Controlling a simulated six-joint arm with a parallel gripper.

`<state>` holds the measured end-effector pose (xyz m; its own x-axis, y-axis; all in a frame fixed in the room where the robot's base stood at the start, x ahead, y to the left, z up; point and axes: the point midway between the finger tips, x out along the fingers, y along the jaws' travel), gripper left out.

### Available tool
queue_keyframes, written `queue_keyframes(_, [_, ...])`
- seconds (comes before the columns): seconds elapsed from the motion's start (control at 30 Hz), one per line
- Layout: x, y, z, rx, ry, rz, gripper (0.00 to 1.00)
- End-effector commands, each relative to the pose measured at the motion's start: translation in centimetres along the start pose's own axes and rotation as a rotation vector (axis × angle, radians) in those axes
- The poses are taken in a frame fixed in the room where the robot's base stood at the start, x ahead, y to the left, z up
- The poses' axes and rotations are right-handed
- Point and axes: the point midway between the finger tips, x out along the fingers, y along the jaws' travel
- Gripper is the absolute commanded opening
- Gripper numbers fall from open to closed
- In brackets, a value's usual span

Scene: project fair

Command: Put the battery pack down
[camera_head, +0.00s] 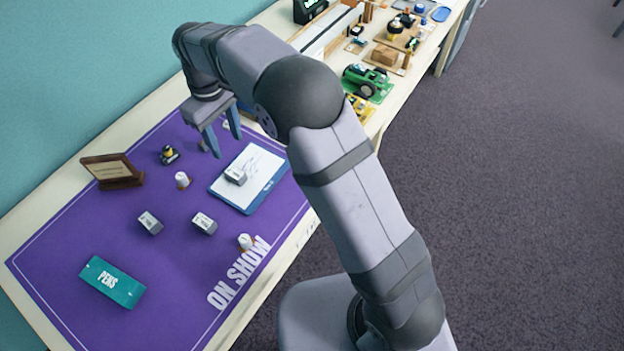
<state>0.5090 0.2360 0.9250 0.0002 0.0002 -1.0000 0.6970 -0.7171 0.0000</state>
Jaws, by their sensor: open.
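My gripper (226,146) is open above the far part of the purple mat, with nothing seen between its fingers. Three small grey boxes with white tops look alike. One box (235,176) lies on a white sheet on the blue clipboard (247,209), just below the gripper in the picture and apart from it. A second box (204,224) and a third box (150,223) stand on the bare purple mat (185,290). I cannot tell for sure which of them is the battery pack. Small things beside the fingers are partly hidden.
A wooden plaque (113,170), a small yellow-black item (169,155), two small white-topped items (182,180) (246,241) and a teal PENS box (112,282) stand on the mat. Green (366,84) and yellow models stand beyond my arm. The mat's near middle is clear.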

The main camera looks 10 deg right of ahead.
Motion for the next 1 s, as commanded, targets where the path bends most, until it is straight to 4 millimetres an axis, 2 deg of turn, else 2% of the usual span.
queue_keyframes(0.17, [-0.4,1.9,3.3,0.087,-0.001,0.0,0.45])
queue_keyframes(0.27, [-0.6,3.2,6.6,0.168,0.0,0.0,0.45])
queue_keyframes(0.4, [-0.4,4.7,12.6,0.31,0.0,0.001,0.45])
queue_keyframes(0.5, [0.0,5.0,17.1,0.413,0.002,0.002,0.45])
queue_keyframes(0.7, [1.6,3.8,25.5,0.599,0.003,0.002,0.45])
queue_keyframes(0.8, [2.4,2.8,28.6,0.67,0.003,0.003,0.45])
queue_keyframes(0.9, [3.1,1.9,30.8,0.722,0.002,0.003,0.45])
queue_keyframes(1.0, [3.5,1.3,32.1,0.751,0.001,0.002,0.45])
